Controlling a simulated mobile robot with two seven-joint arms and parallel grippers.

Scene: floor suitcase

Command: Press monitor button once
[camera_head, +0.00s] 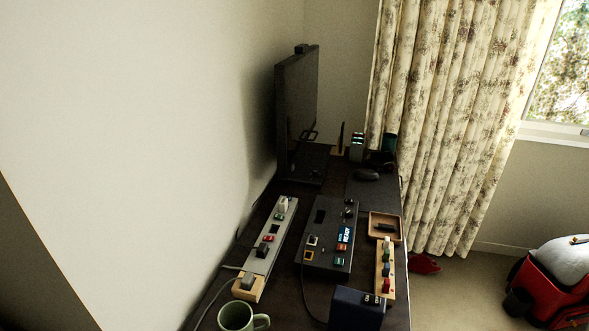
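A dark monitor (297,110) stands at the far left of the desk, close to the wall, seen at a steep angle with a small black device (302,48) on its top edge. I cannot make out a button on the monitor itself. A dark control box (323,218) lies in front of it on the desk, with a small lit display (346,234) reading "READY" and several coloured buttons and knobs. Neither of my grippers shows in this view.
A power strip (262,258) with plugs lies left of the box. A wooden tray (385,239), a wooden peg rack (386,281), a dark blue box (357,308) and a green mug (236,317) crowd the desk. A red suitcase (562,284) is on the floor at right.

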